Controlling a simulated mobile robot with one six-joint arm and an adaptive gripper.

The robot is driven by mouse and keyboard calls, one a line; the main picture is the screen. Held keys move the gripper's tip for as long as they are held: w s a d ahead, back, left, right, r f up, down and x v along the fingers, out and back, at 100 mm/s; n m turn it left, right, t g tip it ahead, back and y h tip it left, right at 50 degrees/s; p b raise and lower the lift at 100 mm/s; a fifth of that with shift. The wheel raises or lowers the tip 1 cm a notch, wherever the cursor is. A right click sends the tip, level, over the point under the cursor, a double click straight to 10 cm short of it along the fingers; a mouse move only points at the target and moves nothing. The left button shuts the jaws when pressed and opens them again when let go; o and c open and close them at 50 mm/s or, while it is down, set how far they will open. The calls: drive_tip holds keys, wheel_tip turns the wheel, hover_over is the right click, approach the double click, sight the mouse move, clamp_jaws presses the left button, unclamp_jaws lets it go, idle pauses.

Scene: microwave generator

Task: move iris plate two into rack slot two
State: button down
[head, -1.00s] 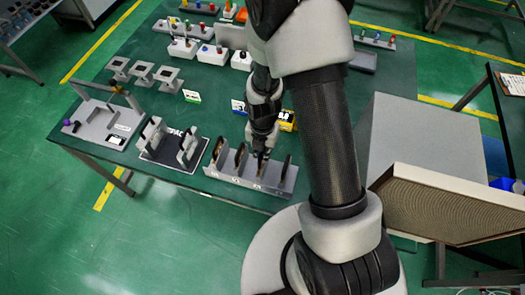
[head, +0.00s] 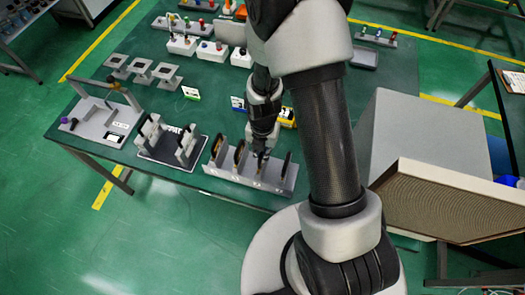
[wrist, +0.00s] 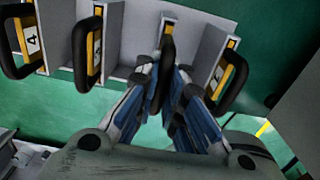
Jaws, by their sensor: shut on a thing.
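The grey rack (head: 225,177) stands at the front edge of the green table. It holds several upright iris plates with black loop handles. In the wrist view, the plate marked 4 (wrist: 32,40) is at far left, with another yellow-edged plate (wrist: 96,50) beside it and one more (wrist: 219,76) at right. My gripper (wrist: 168,100) is shut on the black handle of iris plate two (wrist: 167,48), between those last two. That plate stands upright at the rack; its number is hidden, and I cannot tell whether it is fully seated. My gripper (head: 262,150) also shows in the head view.
A dark stand with grey uprights (head: 165,150) is left of the rack, and a grey fixture (head: 100,120) is further left. A large grey box with an open door (head: 415,140) is at right.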

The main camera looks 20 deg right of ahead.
drive_tip(key=shift+f+b, duration=0.5)
drive_tip(key=shift+f, duration=0.2)
drive_tip(key=c, duration=1.6)
unclamp_jaws()
wheel_tip(320, 180, up, 12)
